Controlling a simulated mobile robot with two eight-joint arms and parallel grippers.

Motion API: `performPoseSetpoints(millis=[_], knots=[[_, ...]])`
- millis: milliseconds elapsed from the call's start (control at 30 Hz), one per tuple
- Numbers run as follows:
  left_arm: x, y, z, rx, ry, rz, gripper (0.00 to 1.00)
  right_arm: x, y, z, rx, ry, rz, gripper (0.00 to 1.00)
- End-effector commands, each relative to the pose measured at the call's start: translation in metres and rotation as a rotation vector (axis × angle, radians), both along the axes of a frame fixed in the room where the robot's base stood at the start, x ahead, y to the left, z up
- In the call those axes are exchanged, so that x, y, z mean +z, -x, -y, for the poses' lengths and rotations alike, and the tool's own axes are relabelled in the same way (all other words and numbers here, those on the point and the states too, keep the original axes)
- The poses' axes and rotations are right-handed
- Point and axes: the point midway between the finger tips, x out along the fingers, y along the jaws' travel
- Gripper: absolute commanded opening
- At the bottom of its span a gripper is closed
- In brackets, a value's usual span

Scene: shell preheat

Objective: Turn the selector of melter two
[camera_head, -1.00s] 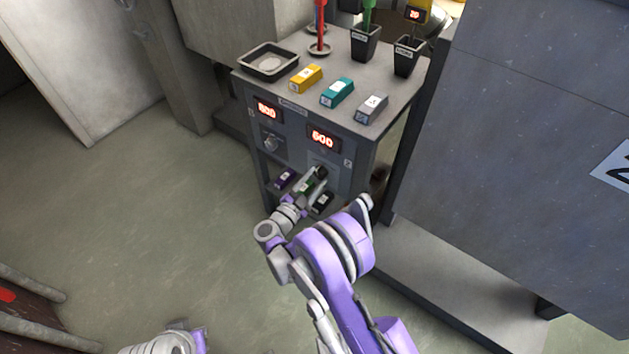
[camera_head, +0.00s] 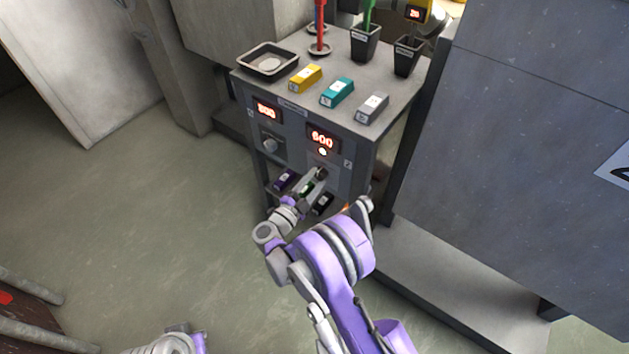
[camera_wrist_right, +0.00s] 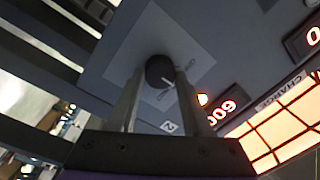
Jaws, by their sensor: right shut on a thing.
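The selector of melter two is a dark round knob (camera_wrist_right: 160,72) with a white pointer line on a grey plate. My right gripper (camera_wrist_right: 155,82) is shut on it, one finger on each side. In the head view my right gripper (camera_head: 320,174) reaches the right half of the cabinet's front panel and largely hides this knob. Above it, the right display (camera_head: 322,138) reads 600 in red, and a small round lamp (camera_head: 323,152) glows under it. The left selector (camera_head: 270,145) stands free under the left display (camera_head: 266,110). My left gripper is out of view.
On the cabinet top (camera_head: 310,108) are a yellow block (camera_head: 305,78), a teal block (camera_head: 337,92), a grey block (camera_head: 372,107), a tray (camera_head: 267,61) and dark cups. A large grey housing (camera_head: 520,140) stands close on the right.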

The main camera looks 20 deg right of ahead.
Motion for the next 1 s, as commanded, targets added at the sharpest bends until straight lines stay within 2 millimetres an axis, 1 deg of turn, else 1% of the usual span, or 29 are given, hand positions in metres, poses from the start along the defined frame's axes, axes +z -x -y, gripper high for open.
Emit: performPoseSetpoints(millis=[133,167,200,300,567,667,767,1000], knots=[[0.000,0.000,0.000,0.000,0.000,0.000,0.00,0.000,0.000,-0.001,0.002,-0.001,-0.001,0.00],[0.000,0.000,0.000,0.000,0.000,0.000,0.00,0.000,0.000,-0.001,0.002,-0.001,-0.001,0.54],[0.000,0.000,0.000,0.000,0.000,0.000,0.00,0.000,0.000,-0.001,0.002,-0.001,-0.001,0.62],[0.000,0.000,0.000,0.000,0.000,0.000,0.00,0.000,0.000,-0.001,0.002,0.000,-0.002,0.79],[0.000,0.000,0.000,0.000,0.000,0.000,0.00,0.000,0.000,0.000,0.001,0.000,-0.001,0.79],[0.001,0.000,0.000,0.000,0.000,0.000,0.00,0.000,0.003,-0.004,0.002,0.001,-0.001,0.79],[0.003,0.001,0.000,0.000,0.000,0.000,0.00,0.000,0.010,-0.014,0.002,0.000,0.000,0.79],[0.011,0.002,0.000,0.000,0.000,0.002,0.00,-0.002,0.042,-0.051,0.005,-0.001,0.000,0.79]])
